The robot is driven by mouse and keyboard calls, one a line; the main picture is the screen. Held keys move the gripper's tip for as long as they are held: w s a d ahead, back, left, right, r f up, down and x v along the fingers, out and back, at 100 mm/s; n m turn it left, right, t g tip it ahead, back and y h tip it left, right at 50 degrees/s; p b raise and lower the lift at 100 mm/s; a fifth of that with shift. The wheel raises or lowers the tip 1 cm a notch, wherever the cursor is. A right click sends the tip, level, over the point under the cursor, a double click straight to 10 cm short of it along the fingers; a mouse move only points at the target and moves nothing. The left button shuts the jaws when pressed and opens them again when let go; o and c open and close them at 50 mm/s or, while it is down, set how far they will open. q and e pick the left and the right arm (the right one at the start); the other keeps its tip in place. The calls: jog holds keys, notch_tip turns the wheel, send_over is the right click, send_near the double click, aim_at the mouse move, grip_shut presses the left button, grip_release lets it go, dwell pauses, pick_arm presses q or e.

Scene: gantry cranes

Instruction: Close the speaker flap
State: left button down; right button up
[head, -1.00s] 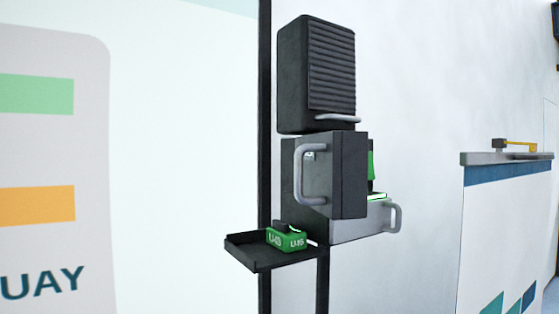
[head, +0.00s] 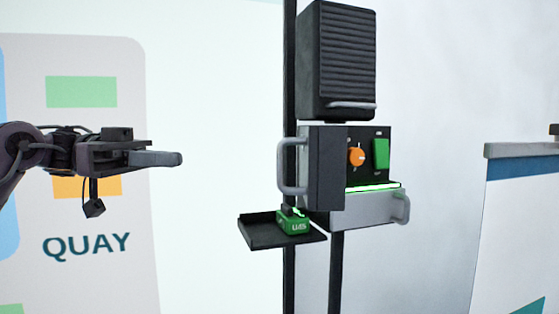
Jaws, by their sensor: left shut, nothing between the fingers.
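The speaker (head: 311,65) is a dark box at the top of a black post. Its ridged front flap (head: 342,55) has a silver bar handle (head: 352,105) along the lower edge. The flap looks about in line with the box; I cannot tell whether a gap is left. My left gripper (head: 180,159) is at the left, well apart from the speaker and lower than it. Its fingers are shut and empty, pointing right. My right gripper is not in view.
Below the speaker, a dark door (head: 326,168) with a handle stands open beside an orange knob (head: 356,156) and a green switch (head: 381,154). A grey drawer (head: 365,208) is under them. A black tray (head: 262,233) holds a green block (head: 293,223). A counter (head: 520,150) stands right.

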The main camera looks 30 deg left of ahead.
pick_arm(q)
send_near(305, 162)
jog(key=s+a, duration=0.2)
jog(key=s, duration=0.1)
jog(key=x, duration=0.6)
jog(key=shift+f, duration=0.2)
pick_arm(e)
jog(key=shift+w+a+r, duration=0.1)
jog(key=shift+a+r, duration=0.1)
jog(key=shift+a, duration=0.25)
pick_arm(q)
jog(key=shift+s+d, duration=0.1)
jog(key=shift+d, duration=0.15)
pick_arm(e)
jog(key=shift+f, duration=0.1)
